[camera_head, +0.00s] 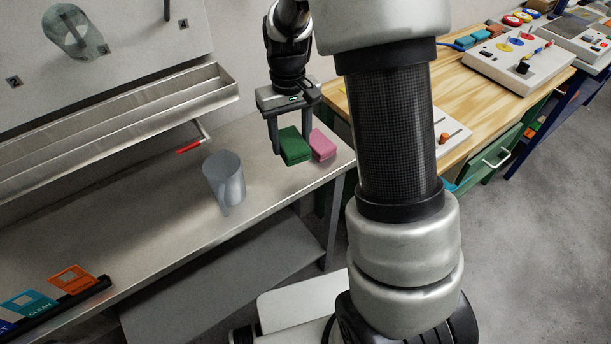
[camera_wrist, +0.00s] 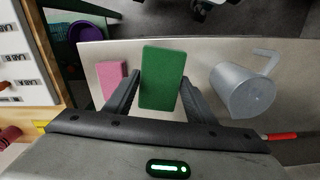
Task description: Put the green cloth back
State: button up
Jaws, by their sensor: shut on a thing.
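The green cloth (camera_head: 293,146) is a folded green block near the right end of the metal bench. My gripper (camera_head: 291,143) is shut on it, with one finger on each side. In the wrist view the green cloth (camera_wrist: 163,78) sits between the two fingers (camera_wrist: 160,90). I cannot tell whether it touches the bench top or is held just above it. A pink cloth (camera_head: 322,145) lies just right of it in the head view and left of it in the wrist view (camera_wrist: 111,79).
A grey pitcher (camera_head: 225,182) stands on the metal bench (camera_head: 180,215), left of my gripper. A red-handled lever (camera_head: 190,146) sticks out behind it. A wooden table (camera_head: 470,95) with devices is at right.

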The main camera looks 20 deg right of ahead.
aim_at(284, 130)
jog(key=w+b, duration=0.1)
jog(key=w+n, duration=0.1)
jog(key=w+b, duration=0.1)
jog(key=shift+w+a+f+n+b, duration=0.1)
jog(key=shift+w+a+n+b, duration=0.2)
jog(key=shift+n+b, duration=0.1)
jog(key=shift+w+f, duration=0.1)
jog(key=shift+f, duration=0.1)
notch_tip(284, 130, down, 9)
jog(key=shift+r+b, duration=0.1)
jog(key=shift+b, duration=0.45)
jog(key=o, duration=1)
jog(key=shift+f, duration=0.2)
jog(key=shift+r, duration=0.1)
